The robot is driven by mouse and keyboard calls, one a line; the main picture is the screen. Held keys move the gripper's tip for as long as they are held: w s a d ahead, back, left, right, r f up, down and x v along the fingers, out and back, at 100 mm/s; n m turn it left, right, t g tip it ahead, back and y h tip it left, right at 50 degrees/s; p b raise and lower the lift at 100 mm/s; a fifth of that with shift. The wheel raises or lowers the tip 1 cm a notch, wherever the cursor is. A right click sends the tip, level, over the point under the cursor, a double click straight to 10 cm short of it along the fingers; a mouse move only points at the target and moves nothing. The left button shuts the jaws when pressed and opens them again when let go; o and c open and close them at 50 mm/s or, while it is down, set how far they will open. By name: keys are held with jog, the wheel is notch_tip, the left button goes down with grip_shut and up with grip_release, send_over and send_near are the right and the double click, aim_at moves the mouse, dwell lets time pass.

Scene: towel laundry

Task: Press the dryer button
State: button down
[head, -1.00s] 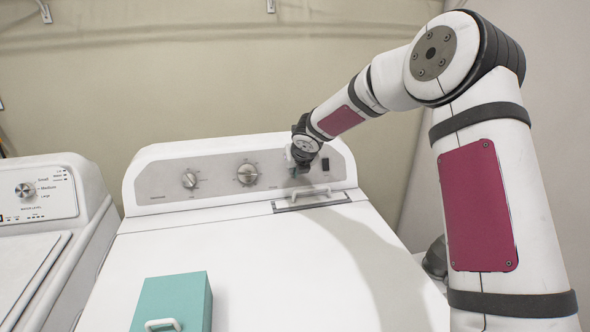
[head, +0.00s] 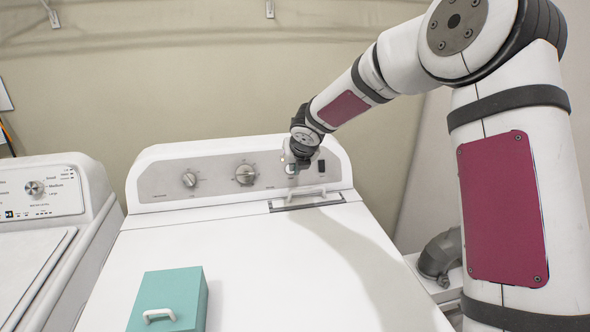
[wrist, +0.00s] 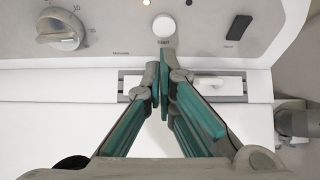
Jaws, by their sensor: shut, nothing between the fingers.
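The dryer (head: 250,235) is white with a grey control panel (head: 215,178) along its back. In the wrist view, a round white button (wrist: 164,27) sits on the panel with small lettering under it. My gripper (wrist: 161,66) is shut and empty, its teal fingers pointing at the panel just below the button. I cannot tell whether the fingertips touch the panel. In the head view, my gripper (head: 301,160) is in front of the right part of the panel and hides part of it.
A dial (wrist: 60,29) is left of the button, and a black rocker switch (wrist: 238,27) is right of it. A lid handle (head: 306,198) is below the panel. A teal box (head: 165,300) stands on the dryer; a washer (head: 40,220) is left.

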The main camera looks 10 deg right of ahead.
jog(key=p+v, duration=0.1)
jog(key=v, duration=0.4)
jog(key=shift+s+d+r, duration=0.1)
jog(key=shift+s+r, duration=0.05)
jog(key=s+d+r+m+g+h, duration=0.1)
jog(key=s+d+r+m, duration=0.15)
jog(key=s+m, duration=0.5)
jog(key=s+d+r+m+g+h, duration=0.1)
jog(key=s+r+m, duration=0.4)
jog(key=s, duration=0.4)
jog(key=s+d+r+m+h, duration=0.1)
jog(key=s+d+r+m, duration=0.15)
jog(key=s+m, duration=0.6)
jog(key=s+a+f+m+g+y, duration=0.1)
jog(key=s+m, duration=0.6)
jog(key=s, duration=0.3)
jog(key=s+a+f+m+y, duration=0.1)
jog(key=s+m+y, duration=0.1)
jog(key=s+m, duration=0.6)
jog(key=shift+s+a+f+g, duration=0.3)
jog(key=shift+s+a+g, duration=0.1)
jog(key=shift+s, duration=0.6)
dwell(2.1)
